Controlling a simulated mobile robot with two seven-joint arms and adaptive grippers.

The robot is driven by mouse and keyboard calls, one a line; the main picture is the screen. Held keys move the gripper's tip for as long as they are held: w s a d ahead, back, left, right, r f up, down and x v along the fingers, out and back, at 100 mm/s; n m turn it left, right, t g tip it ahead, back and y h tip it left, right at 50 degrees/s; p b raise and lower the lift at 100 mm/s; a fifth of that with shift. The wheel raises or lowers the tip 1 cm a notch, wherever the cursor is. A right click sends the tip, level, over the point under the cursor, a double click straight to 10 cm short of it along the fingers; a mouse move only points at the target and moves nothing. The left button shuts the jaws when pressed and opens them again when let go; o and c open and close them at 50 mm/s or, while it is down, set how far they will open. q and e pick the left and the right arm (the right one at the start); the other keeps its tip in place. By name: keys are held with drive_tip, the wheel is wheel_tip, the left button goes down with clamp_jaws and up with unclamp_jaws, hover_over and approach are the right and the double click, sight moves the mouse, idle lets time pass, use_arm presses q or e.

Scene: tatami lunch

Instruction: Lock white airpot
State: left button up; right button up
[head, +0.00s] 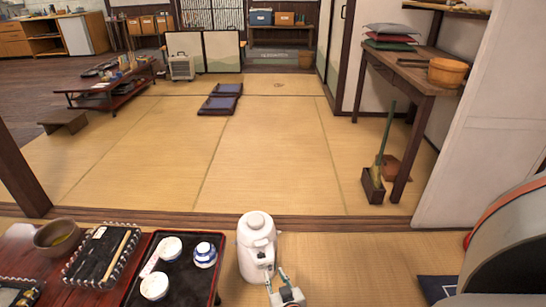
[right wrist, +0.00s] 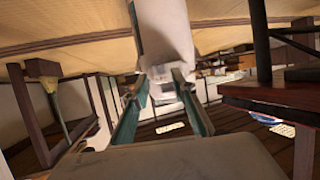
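The white airpot (head: 256,255) stands upright just right of the black tray in the head view. Its rounded lid is on top and its spout side faces the near side. My right gripper (head: 276,274) is close in front of it, at its lower right in the picture. In the right wrist view, which is turned over, the airpot (right wrist: 165,30) fills the top middle. The two fingers of my right gripper (right wrist: 161,76) are spread apart, with a pale part of the airpot at or just beyond their tips. I cannot tell whether they touch. My left gripper is not in view.
A black tray (head: 217,264) with white and blue-patterned cups is left of the airpot. A dark bowl (head: 58,236) and a black box with a beaded rim (head: 103,246) stand further left. Open tatami (head: 265,150) lies beyond. A large rounded object (head: 515,245) is at the right edge.

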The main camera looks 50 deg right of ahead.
drive_tip(key=v, duration=0.4)
drive_tip(key=shift+s+a+r, duration=0.1)
drive_tip(key=shift+s, duration=0.15)
idle(0.3)
